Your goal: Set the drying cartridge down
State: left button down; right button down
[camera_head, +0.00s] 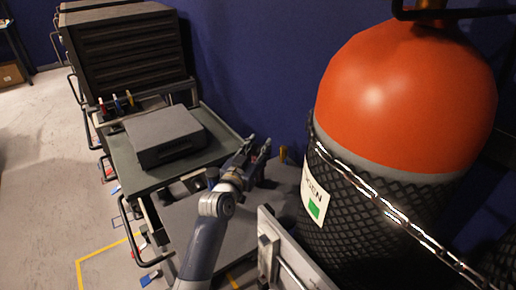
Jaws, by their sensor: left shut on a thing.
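My left gripper (259,149) is at the end of the grey-blue arm that rises from the bottom of the head view. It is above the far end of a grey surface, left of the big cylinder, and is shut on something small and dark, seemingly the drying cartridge. The held thing hardly stands out from the dark fingers, so its shape and tilt cannot be told. My right gripper is not in view.
A large orange-topped cylinder (400,95) in black netting, with a chain (380,200), fills the right. A dark case (165,136) lies on a green-grey cart (125,165). A drawer cabinet (125,50) stands behind. The lower grey surface (190,225) looks bare left of my arm.

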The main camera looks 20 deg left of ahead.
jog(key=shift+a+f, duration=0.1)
pick_arm(q)
jog(key=c, duration=1.1)
grip_release()
jog(key=shift+f, duration=0.15)
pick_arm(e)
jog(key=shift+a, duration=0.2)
pick_arm(q)
jog(key=shift+s+r, duration=0.1)
jog(key=shift+r, duration=0.15)
jog(key=s, duration=0.7)
jog(key=shift+s+a, duration=0.2)
jog(key=shift+a, duration=0.15)
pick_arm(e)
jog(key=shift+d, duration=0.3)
